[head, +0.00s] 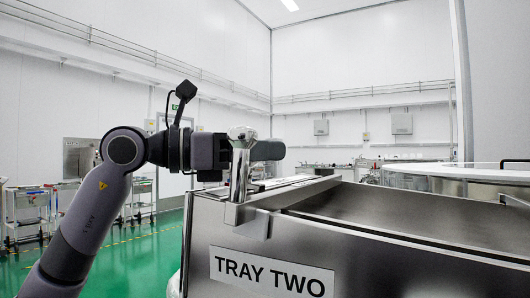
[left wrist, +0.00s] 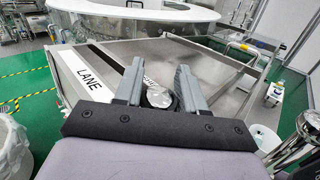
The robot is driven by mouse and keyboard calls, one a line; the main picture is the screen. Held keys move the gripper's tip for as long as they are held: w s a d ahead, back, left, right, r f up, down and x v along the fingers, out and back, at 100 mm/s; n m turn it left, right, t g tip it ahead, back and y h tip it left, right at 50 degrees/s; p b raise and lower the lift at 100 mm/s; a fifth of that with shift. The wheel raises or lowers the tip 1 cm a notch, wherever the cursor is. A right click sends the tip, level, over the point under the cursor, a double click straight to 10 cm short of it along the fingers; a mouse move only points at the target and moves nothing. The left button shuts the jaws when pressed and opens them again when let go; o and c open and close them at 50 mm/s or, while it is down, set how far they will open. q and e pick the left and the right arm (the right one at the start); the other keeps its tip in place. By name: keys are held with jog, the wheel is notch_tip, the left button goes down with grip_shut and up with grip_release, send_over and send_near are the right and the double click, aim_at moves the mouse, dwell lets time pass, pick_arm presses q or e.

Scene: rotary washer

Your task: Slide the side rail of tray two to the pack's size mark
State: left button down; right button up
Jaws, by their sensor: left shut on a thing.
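Tray two (head: 345,250) is a steel tray with a "TRAY TWO" label (head: 270,275) on its near face. A shiny upright metal post with a rounded top (head: 240,175) stands at its left corner, fixed to a bracket. A long steel rail (head: 300,190) runs back from there along the tray's left side. My left gripper (head: 243,150) is shut on the top of the post. In the left wrist view the round post top (left wrist: 158,96) sits between the two fingers of the left gripper (left wrist: 157,88). No size mark or pack can be made out. My right gripper is not seen.
A large round white-rimmed machine (head: 460,172) stands behind the tray, also in the left wrist view (left wrist: 140,20). A "LANE" label (left wrist: 90,77) lies along a tray edge. Steel carts (head: 28,215) stand far left. Green floor (head: 150,260) lies open left of the tray.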

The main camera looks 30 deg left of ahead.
pick_arm(q)
jog(key=c, duration=0.7)
grip_release()
jog(key=shift+c, duration=0.2)
jog(key=b+v, duration=0.1)
jog(key=v, duration=0.5)
jog(key=shift+a, duration=0.2)
jog(key=shift+s+a, duration=0.25)
jog(key=shift+s, duration=0.15)
